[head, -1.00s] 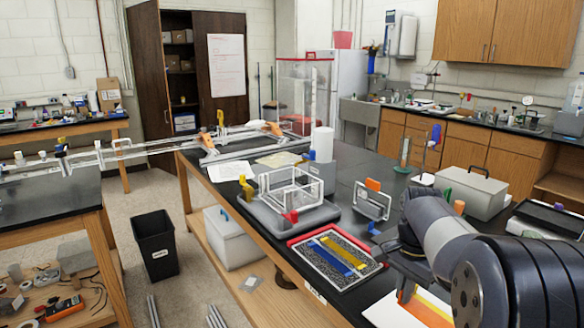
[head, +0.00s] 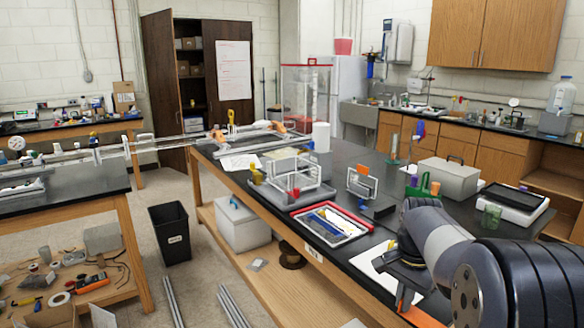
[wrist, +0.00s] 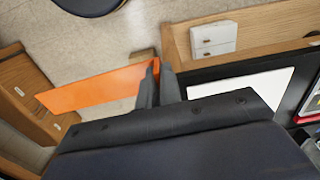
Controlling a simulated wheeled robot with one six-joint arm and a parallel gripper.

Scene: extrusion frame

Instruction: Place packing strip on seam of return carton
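The packing strip looks to be the flat orange piece in my gripper. In the wrist view the orange strip (wrist: 95,88) reaches left from between the fingers of my gripper (wrist: 157,80), which is shut on its right end. In the head view the strip (head: 405,297) shows in part below my gripper (head: 403,268), at the near edge of the black bench; my arm hides some of it. The strip is in the air, past the bench edge in the wrist view. I cannot make out a return carton or its seam for sure in either view.
A white sheet (head: 368,263) lies on the black bench beside my gripper. A red-rimmed tray (head: 332,225) and a clear-framed box (head: 291,181) stand farther along. A black bin (head: 170,233) and metal bars (head: 230,305) are on the floor.

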